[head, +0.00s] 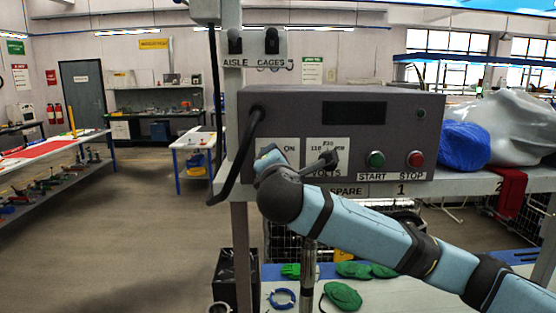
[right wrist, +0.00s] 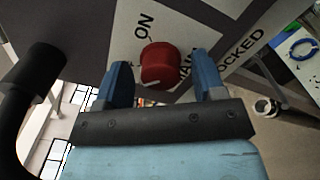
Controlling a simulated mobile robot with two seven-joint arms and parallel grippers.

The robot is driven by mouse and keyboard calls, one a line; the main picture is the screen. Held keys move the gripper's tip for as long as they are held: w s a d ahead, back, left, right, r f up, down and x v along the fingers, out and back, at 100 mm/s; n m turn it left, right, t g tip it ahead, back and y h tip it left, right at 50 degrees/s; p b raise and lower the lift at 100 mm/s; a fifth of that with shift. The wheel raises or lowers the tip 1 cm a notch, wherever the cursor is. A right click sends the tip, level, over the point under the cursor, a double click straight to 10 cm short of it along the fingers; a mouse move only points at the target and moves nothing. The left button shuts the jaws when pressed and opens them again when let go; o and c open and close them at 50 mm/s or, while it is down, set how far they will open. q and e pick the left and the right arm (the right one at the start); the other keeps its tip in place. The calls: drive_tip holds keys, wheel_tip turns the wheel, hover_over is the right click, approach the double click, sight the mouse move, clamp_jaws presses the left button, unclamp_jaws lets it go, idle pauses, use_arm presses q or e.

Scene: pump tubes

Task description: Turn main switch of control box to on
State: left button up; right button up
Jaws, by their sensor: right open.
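The grey control box (head: 298,108) stands on a shelf in the head view. Its main switch, a round red knob (right wrist: 161,64), shows in the right wrist view. My right gripper (right wrist: 163,78) is open, with one blue finger on each side of the knob; contact cannot be told. In the head view my right gripper (head: 268,156) is at the box's lower left and hides the knob. My left gripper is not in view.
A black cable (head: 239,160) hangs at the box's left side. A black voltage lever (head: 322,164), green start button (head: 376,159) and red stop button (head: 416,159) are to the right of my gripper. A blue bag (head: 464,146) lies beside the box.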

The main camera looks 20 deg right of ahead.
drive_tip(key=shift+w, duration=0.15)
drive_tip(key=shift+c, duration=0.8)
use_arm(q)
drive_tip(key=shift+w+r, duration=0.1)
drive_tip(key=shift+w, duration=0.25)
use_arm(e)
drive_tip(key=c, duration=0.8)
